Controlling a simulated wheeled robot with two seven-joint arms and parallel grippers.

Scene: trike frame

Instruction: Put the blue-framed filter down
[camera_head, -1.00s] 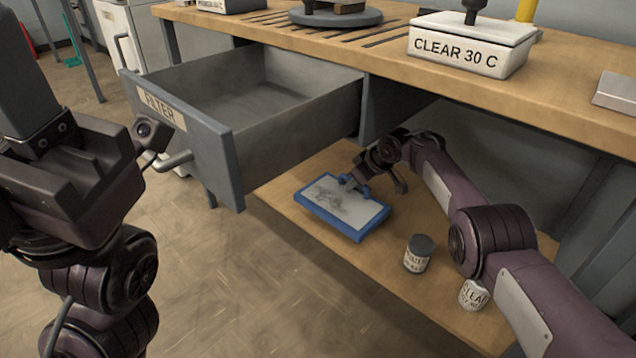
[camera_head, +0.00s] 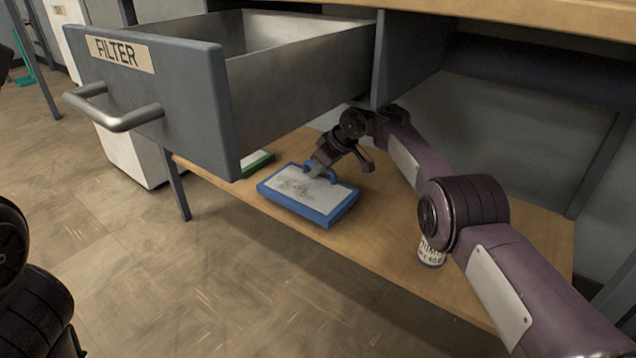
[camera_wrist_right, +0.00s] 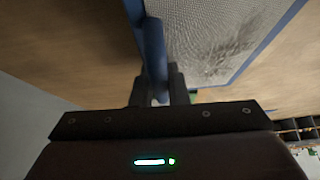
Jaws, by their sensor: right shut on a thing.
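The blue-framed filter (camera_head: 292,187) has a grey, stained mesh face and a blue handle at its back edge. It is at or just above the lower wooden shelf; I cannot tell whether it touches. My right gripper (camera_head: 318,170) is shut on the handle. In the right wrist view, the dark fingers (camera_wrist_right: 160,92) close around the blue handle bar, with the filter's mesh (camera_wrist_right: 215,40) beyond. My left gripper is out of the head view; only dark parts of my left arm show at the left edge.
The open, empty drawer (camera_head: 300,80) marked FILTER juts out above the shelf (camera_head: 370,240). A green-framed item (camera_head: 258,163) lies partly hidden behind the filter. A labelled can (camera_head: 430,252) stands by my right arm. Shelf space right of the filter is clear.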

